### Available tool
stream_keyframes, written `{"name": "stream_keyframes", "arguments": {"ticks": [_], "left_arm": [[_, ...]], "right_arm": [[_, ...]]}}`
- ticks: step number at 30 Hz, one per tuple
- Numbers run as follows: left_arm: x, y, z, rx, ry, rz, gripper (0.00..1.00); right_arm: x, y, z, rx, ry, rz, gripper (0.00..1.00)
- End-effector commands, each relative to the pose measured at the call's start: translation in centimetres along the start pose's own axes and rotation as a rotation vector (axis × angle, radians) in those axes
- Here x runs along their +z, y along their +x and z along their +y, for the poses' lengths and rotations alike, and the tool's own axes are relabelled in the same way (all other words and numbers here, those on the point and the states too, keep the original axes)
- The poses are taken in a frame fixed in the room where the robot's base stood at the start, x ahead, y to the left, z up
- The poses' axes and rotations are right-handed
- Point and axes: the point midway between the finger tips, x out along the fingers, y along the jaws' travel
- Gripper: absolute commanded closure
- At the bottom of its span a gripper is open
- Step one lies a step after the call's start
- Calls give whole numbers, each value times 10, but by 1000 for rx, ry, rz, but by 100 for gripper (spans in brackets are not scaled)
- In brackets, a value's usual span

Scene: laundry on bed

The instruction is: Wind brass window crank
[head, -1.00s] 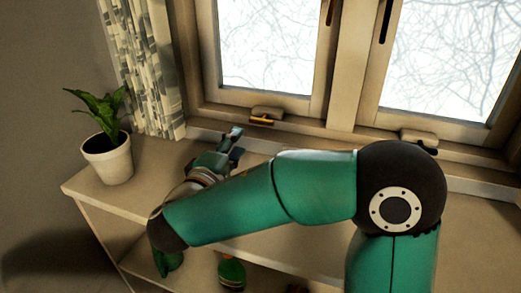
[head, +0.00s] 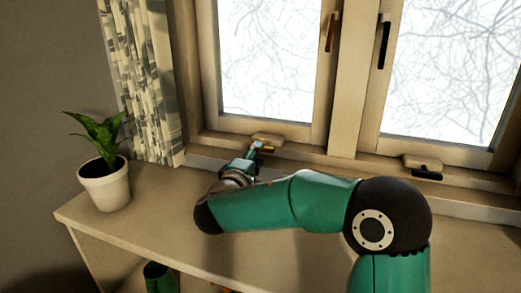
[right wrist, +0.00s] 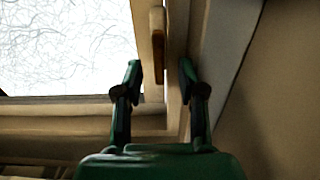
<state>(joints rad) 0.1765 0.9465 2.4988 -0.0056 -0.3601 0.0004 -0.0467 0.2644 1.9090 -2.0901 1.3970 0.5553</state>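The brass crank (head: 267,149) sits under a beige housing (head: 270,139) on the bottom frame of the left window. My right gripper (head: 256,148) reaches it from the lower left, its tips beside the brass part. In the right wrist view, which seems turned sideways, the two green fingers (right wrist: 161,75) are spread apart. The crank (right wrist: 159,70) shows beyond and between them in the picture. I cannot tell whether a finger touches it. My left gripper is not in view.
A potted plant (head: 104,184) stands at the left end of the sill shelf (head: 150,212). A patterned curtain (head: 150,90) hangs left of the window. A dark crank (head: 427,173) sits under the right window. A green object (head: 160,277) is below the shelf.

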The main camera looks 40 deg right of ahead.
Motion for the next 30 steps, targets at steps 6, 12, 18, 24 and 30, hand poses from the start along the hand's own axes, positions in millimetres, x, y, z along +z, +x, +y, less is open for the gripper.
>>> {"name": "stream_keyframes", "arguments": {"ticks": [6, 12, 18, 24, 30], "left_arm": [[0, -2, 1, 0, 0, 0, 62], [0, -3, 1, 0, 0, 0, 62], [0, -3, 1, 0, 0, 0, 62], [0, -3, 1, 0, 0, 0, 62], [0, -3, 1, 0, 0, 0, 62]], "right_arm": [[1, 32, 0, 0, 0, -2, 60], [0, 42, 0, 1, 0, 0, 60], [0, 42, 0, 1, 0, 0, 60], [0, 42, 0, 1, 0, 0, 87], [0, 41, 0, -1, -1, 0, 100]]}}
